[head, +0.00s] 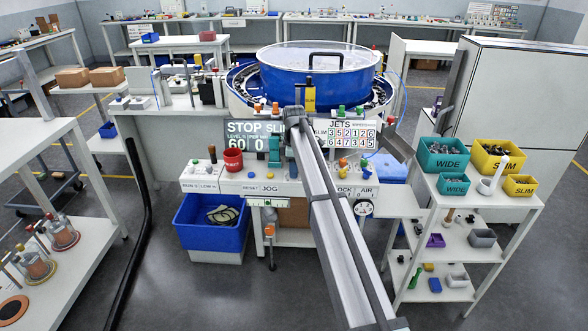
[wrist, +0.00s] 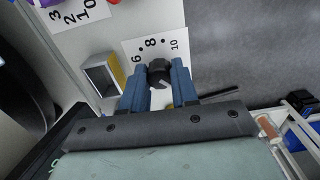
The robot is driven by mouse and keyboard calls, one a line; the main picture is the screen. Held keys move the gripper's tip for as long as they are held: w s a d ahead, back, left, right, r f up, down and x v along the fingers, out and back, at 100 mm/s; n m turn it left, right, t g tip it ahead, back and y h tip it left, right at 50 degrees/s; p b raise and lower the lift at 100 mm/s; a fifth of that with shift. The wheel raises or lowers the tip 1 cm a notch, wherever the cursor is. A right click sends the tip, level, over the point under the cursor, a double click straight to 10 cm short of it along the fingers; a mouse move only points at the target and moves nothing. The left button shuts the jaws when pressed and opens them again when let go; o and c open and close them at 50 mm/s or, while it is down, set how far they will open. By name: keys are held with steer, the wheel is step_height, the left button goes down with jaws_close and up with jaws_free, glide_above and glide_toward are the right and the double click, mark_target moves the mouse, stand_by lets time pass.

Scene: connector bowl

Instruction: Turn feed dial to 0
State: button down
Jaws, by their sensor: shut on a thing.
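In the wrist view a small black dial knob (wrist: 159,72) sits on a white scale plate (wrist: 140,48) with 6, 8 and 10 printed around it. My gripper (wrist: 159,67) has its two blue fingers on either side of this knob, shut on it. A pale mark shows on the knob's lower edge, but I cannot tell which number it points to. The lower part of the scale is hidden by the fingers and gripper body. In the head view my arm crosses the machine's front panel, and I cannot make out the gripped dial or my fingertips there.
A grey and yellow box-like part (wrist: 103,75) stands left of the knob in the wrist view.

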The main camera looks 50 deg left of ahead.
stand_by(0.4)
steer(key=c, duration=0.9)
jaws_free()
steer(key=shift+o, duration=0.2)
step_height(320, 180, up, 14)
steer(key=shift+f, duration=0.1)
stand_by(0.3)
